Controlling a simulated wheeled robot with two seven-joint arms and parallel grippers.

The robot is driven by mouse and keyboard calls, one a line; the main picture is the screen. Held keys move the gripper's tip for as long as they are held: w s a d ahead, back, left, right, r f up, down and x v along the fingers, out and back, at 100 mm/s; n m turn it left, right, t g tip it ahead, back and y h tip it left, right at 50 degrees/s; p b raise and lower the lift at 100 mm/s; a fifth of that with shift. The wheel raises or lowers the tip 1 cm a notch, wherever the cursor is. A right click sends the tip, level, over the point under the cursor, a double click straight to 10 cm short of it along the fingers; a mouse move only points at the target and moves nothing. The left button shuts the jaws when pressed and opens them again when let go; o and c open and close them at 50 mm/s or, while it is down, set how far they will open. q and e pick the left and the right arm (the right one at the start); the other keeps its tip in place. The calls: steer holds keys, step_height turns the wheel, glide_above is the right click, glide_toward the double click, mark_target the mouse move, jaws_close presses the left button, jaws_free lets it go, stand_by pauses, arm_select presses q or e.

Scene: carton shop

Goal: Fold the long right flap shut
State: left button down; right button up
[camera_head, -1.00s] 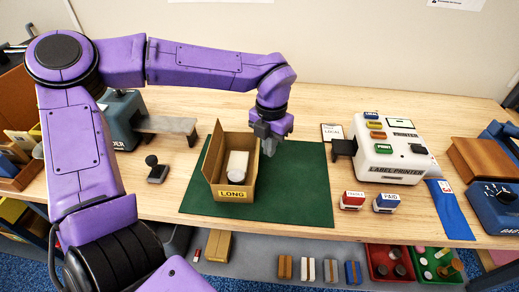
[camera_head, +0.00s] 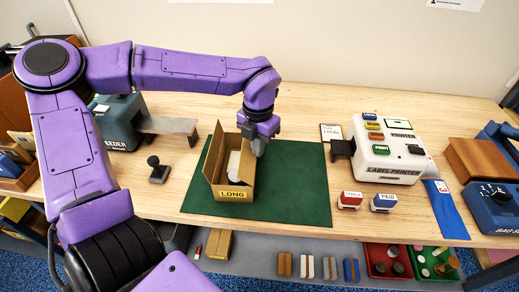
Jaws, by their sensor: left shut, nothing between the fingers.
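An open brown carton (camera_head: 236,194) with a yellow LONG label on its front stands on a green mat (camera_head: 297,190). A white item (camera_head: 233,166) lies inside it. Its left flap (camera_head: 214,150) stands up. The right flap (camera_head: 251,174) appears upright along the right side, its far part hidden by my left gripper. My left gripper (camera_head: 257,153) is shut and empty, pointing down at the carton's far right edge; I cannot tell whether it touches the flap. My right gripper is not in view.
A white label printer (camera_head: 388,150) stands to the right, with two stamps (camera_head: 350,200) in front of it. A black-handled stamp (camera_head: 158,172) and a blue feeder (camera_head: 118,120) are on the left. The right part of the mat is clear.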

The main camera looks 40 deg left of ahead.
mark_target(248, 151)
arm_select(q)
steer(key=shift+s+a+r+p, duration=0.1)
steer(key=shift+s+a+p, duration=0.5)
steer(key=shift+a, duration=0.2)
steer(key=shift+s+a+f, duration=0.25)
steer(key=shift+a+f, duration=0.1)
step_height(248, 151, up, 7)
steer(key=p, duration=0.8)
steer(key=shift+r, duration=0.15)
